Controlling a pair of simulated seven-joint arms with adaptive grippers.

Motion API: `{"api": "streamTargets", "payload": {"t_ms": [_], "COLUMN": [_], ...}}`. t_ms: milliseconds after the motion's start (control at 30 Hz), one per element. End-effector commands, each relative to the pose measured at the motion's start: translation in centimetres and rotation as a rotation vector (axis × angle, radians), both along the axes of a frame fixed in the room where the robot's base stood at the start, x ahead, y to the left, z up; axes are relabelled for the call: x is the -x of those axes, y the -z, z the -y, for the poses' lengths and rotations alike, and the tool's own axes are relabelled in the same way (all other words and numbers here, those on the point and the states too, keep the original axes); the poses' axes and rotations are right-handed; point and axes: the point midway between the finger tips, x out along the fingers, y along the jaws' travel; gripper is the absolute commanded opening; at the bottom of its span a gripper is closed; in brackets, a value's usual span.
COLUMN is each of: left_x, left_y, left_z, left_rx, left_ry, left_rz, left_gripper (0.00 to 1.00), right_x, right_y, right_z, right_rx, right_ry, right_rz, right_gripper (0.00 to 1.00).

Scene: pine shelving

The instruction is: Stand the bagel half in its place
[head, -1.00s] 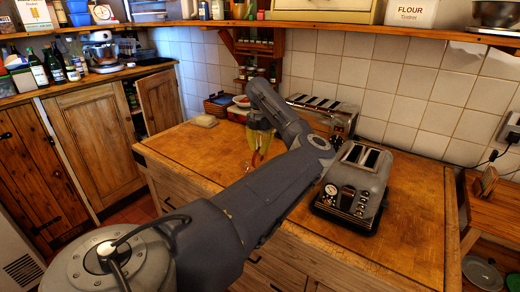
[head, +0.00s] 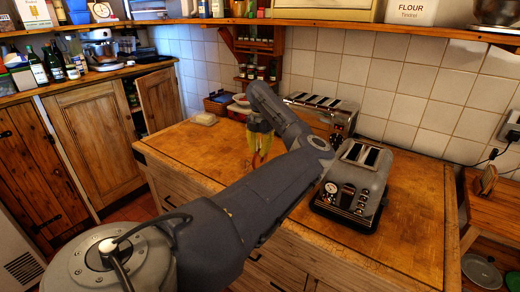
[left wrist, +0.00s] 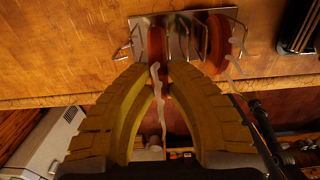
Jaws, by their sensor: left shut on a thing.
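In the head view the left gripper (head: 258,156) is over the wooden counter, partly behind my own arm. A wire rack (left wrist: 196,52) stands on the counter just beyond the fingertips in the left wrist view. Brown-red rounded pieces stand in it, one at the left (left wrist: 156,46) and one at the right (left wrist: 238,38). My arm hides the rack in the head view. My right gripper is in neither view.
A grey toaster (head: 351,187) stands to the right on the counter (head: 405,225). A longer multi-slot toaster (head: 322,112) is against the tiled wall. A pale block (head: 204,119) lies at the back left.

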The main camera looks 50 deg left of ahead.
Motion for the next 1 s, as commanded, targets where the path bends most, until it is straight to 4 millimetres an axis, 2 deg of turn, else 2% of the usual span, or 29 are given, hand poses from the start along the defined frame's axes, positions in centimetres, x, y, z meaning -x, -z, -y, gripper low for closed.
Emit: {"api": "streamTargets", "payload": {"t_ms": [600, 933, 967, 1000], "left_x": [0.0, 0.0, 0.0, 0.0], "left_y": [1.8, 2.0, 2.0, 2.0], "left_z": [0.0, 0.0, 0.0, 0.0], "left_rx": [0.000, 0.000, 0.000, 0.000], "left_ry": [0.001, 0.001, 0.001, 0.001], "left_rz": [0.000, 0.001, 0.001, 0.001], "left_gripper": [0.00, 0.00, 0.16, 0.21], "right_x": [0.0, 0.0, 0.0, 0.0], "right_y": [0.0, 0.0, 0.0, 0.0], "right_z": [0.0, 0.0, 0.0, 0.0], "right_rx": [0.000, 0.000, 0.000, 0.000], "right_ry": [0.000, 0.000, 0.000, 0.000], "right_rz": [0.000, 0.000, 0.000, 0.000], "right_gripper": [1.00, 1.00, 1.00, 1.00]}}
